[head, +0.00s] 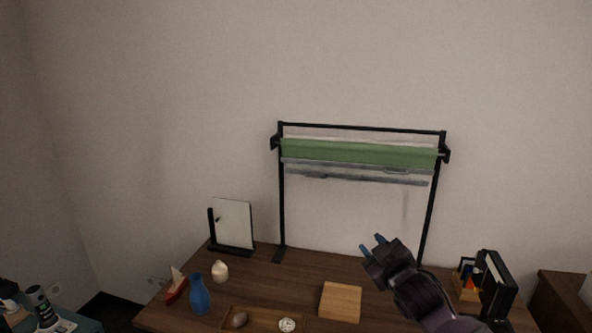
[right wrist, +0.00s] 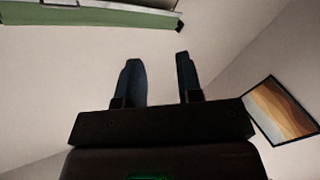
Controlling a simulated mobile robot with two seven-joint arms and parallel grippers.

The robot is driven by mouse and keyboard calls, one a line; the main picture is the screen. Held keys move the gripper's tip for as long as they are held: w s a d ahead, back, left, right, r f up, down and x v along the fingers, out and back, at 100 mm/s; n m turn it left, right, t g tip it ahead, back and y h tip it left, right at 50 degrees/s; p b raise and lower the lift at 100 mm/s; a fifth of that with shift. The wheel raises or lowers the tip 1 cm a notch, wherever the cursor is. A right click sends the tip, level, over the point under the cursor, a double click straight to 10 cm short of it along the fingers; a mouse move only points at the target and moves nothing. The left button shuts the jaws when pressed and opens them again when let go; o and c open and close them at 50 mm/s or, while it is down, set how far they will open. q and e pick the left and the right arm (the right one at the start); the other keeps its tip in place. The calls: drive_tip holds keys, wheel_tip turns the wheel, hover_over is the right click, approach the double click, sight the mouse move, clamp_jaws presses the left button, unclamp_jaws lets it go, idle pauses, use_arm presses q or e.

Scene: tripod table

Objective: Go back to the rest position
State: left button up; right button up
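My right gripper (head: 371,246) is raised above the right half of the brown desk (head: 325,268) in the head view, its fingers pointing up and to the left. In the right wrist view its two blue fingers (right wrist: 160,80) stand apart with nothing between them, so it is open and empty. My left gripper is in neither view.
A black frame (head: 283,200) with a green roll (head: 355,152) stands at the desk's back. A mirror (head: 233,223), blue vase (head: 199,295), toy boat (head: 176,287), wooden block (head: 340,302) and black book holder (head: 497,285) stand on the desk. Air above the desk's left is clear.

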drive_tip(key=s+d+f+m+g+h, duration=0.1)
drive_tip(key=s+d+f+m, duration=0.1)
drive_tip(key=s+f, duration=0.7)
drive_tip(key=s+d+f+m+g+h, duration=0.2)
drive_tip(key=s+f, duration=0.7)
drive_tip(key=s, duration=0.5)
drive_tip(key=s+d+f+m+g+h, duration=0.1)
drive_tip(key=s+d+f+m, duration=0.3)
drive_tip(key=s+f, duration=0.6)
drive_tip(key=shift+s+d+g+h, duration=0.4)
drive_tip(key=shift+s+d+g, duration=0.3)
drive_tip(key=shift+s+d, duration=0.25)
